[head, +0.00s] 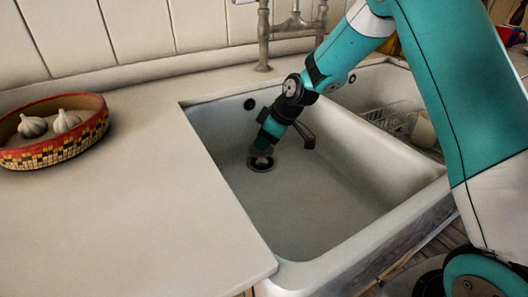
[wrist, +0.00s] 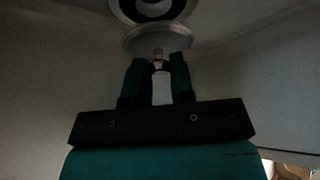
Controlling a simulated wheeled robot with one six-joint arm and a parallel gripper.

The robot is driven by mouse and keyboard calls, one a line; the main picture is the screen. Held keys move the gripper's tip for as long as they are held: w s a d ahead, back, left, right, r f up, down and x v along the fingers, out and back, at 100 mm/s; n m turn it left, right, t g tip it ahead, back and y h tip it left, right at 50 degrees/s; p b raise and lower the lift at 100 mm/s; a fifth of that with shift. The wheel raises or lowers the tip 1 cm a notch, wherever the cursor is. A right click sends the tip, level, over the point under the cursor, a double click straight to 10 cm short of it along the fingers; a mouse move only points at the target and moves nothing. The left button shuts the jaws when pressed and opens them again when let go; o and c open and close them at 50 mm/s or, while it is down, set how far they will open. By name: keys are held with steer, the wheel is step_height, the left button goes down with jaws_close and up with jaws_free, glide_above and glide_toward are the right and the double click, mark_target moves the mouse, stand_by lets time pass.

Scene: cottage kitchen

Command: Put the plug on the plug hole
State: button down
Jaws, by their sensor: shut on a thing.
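The plug (wrist: 157,40) is a pale round disc with a small knob, and my gripper (wrist: 159,66) is shut on that knob in the wrist view. In the head view my gripper (head: 262,146) reaches down into the sink basin, its tip close to the plug hole. The plug hole (head: 261,164) is a dark ring in the basin floor. In the wrist view the plug hole (wrist: 150,10) shows just beyond the disc at the top edge, partly cut off. The plug looks apart from the hole; the exact gap is hard to tell.
The sink basin (head: 310,215) has walls around my gripper, with an overflow hole (head: 249,104) at the back. A divider separates a second basin with a wire rack (head: 392,116). A tap (head: 264,40) stands behind. A bowl (head: 55,150) with two garlic bulbs sits on the left counter.

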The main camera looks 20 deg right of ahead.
steer(key=shift+f, duration=1.95)
steer(key=shift+f+b, duration=0.15)
steer(key=shift+b, duration=0.15)
steer(key=c, duration=1)
jaws_free()
